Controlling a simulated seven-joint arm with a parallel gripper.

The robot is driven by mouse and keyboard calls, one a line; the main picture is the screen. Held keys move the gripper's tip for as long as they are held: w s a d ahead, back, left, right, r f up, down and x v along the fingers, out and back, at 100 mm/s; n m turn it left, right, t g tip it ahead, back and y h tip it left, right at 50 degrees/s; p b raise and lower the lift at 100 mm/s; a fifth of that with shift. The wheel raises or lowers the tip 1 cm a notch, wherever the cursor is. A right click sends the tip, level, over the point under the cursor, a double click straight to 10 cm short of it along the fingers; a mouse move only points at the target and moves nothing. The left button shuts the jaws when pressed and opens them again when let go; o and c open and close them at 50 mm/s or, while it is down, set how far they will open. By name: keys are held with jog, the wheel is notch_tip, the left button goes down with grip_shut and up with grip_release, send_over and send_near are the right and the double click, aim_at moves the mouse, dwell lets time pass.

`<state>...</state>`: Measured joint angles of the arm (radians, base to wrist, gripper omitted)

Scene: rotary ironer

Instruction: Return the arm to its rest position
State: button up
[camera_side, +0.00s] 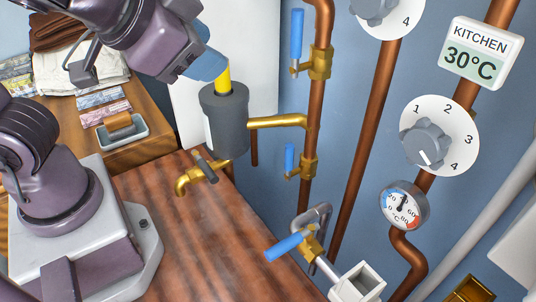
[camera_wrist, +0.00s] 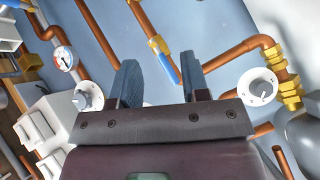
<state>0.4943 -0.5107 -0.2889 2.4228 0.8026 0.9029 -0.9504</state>
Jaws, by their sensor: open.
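My gripper (camera_side: 207,66) shows in the side view at the upper middle, its blue fingers just above and left of a grey cylinder (camera_side: 226,122) with a yellow top (camera_side: 223,78). The fingers overlap the yellow top's edge in the picture; I cannot tell whether they touch it. In the wrist view my gripper (camera_wrist: 161,70) is open, with two dark blue fingers apart and nothing between them. My arm reaches in from the upper left, raised above the wooden table.
The wooden table (camera_side: 190,255) is mostly clear. A brass tap (camera_side: 195,177) stands at its back edge. Copper pipes (camera_side: 315,120) with blue-handled valves (camera_side: 296,38) and numbered dials (camera_side: 440,136) line the blue wall. Folded cloths (camera_side: 98,75) and a small tray (camera_side: 122,132) sit at the left.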

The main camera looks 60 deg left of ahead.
jog(key=s+a+f+n+g+h, duration=0.1)
jog(key=s+a+g, duration=0.1)
jog(key=a, duration=0.3)
jog(key=s+a+f+n+g+h, duration=0.1)
jog(key=a+g+h, duration=0.1)
jog(key=a, duration=0.3)
jog(key=shift+s+f+n, duration=0.25)
jog(key=shift+s+n, duration=0.1)
jog(key=shift+n, duration=0.05)
dwell(2.4)
